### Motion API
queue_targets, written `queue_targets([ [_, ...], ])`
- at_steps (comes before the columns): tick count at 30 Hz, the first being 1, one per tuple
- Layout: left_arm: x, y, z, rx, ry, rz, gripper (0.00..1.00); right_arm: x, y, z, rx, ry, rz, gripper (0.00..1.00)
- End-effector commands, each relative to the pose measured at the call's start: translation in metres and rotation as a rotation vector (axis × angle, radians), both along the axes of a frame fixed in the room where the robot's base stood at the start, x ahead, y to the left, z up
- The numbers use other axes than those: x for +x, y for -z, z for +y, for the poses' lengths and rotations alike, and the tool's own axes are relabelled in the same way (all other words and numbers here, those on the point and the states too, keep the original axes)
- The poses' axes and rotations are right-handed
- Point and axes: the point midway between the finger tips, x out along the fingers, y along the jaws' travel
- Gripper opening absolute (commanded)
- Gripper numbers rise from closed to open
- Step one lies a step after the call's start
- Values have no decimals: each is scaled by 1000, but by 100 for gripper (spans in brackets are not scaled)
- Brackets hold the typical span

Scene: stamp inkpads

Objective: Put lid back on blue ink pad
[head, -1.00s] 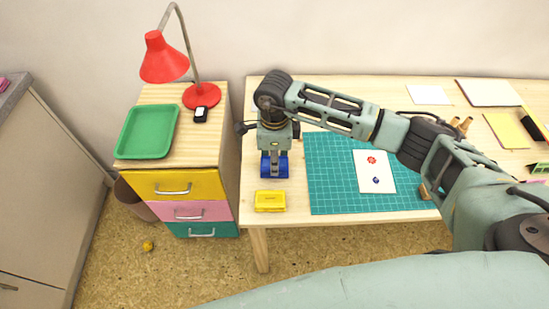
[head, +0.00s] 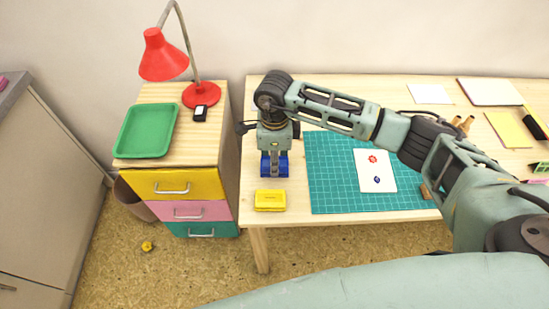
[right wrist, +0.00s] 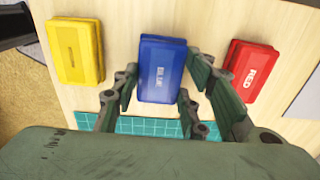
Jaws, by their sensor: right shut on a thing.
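The blue lid marked BLUE (right wrist: 163,65) lies between the fingers of my right gripper (right wrist: 164,85), which is shut on it. In the head view the right gripper (head: 274,170) points straight down near the left end of the table, with blue (head: 265,168) showing on both sides of it. The gripper covers the middle of the blue ink pad, and I cannot tell whether the lid sits fully on its base. My left gripper is not in view.
A closed yellow ink pad (head: 270,201) is near the front edge; a red one (right wrist: 251,72) is on the other side of the blue. A teal mat (head: 330,190) with a stamped white paper (head: 373,182) lies right. Drawers with a green tray (head: 146,131) and red lamp (head: 165,55) stand left.

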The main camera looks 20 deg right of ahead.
Motion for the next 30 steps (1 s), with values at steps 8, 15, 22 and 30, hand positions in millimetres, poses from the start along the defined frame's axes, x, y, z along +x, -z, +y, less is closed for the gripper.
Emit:
queue_targets([
  [8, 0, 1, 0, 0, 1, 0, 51, 0, 1, 0, 0, 0, 0, 24],
  [15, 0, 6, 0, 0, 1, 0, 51, 0, 4, 0, -1, 0, 0, 24],
  [22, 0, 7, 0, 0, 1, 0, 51, 0, 4, 0, 0, 0, 0, 24],
  [30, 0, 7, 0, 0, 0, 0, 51, 0, 4, 0, 0, 0, 0, 24],
])
